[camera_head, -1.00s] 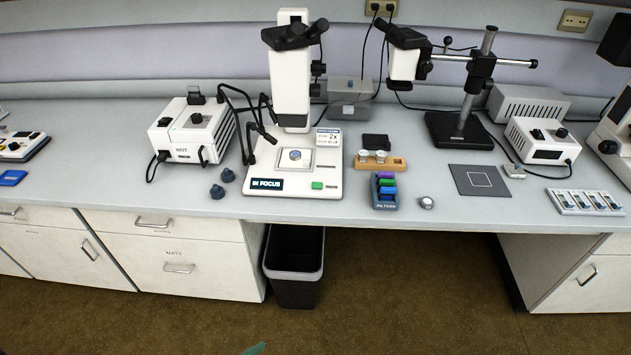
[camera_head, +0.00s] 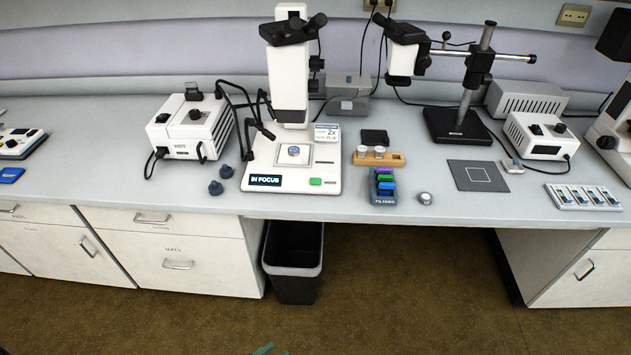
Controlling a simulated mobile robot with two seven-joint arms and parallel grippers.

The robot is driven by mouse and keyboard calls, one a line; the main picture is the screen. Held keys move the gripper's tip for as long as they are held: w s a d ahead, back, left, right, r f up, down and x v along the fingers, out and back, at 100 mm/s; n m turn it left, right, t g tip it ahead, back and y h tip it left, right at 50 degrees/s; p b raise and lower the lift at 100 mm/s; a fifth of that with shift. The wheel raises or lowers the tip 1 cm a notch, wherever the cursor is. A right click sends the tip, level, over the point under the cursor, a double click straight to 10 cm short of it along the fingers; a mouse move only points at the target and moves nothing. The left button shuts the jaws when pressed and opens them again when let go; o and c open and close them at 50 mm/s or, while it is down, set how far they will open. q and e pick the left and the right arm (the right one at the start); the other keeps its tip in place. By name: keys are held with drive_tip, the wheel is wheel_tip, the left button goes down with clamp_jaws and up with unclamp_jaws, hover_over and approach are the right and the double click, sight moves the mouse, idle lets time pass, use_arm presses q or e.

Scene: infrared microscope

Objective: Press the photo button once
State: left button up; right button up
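The infrared microscope (camera_head: 290,90) stands on the bench in the middle left of the head view. Its white base (camera_head: 262,159) carries a round sample on the stage (camera_head: 293,155). A green button (camera_head: 316,182) sits at the front right of the base; its lettering is too small to read. A display (camera_head: 265,180) at the front left of the base reads "IN FOCUS". A small screen (camera_head: 327,133) behind the stage shows "2x". A teal tip shows at the bottom edge of the view, but I cannot tell what it belongs to. Neither gripper is clearly visible.
A white lamp box (camera_head: 188,127) and two dark knobs stand left of the microscope. A filter holder (camera_head: 384,187), a wooden block (camera_head: 396,159) and a silver disc (camera_head: 425,198) lie to its right. A bin (camera_head: 293,287) stands below the bench edge.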

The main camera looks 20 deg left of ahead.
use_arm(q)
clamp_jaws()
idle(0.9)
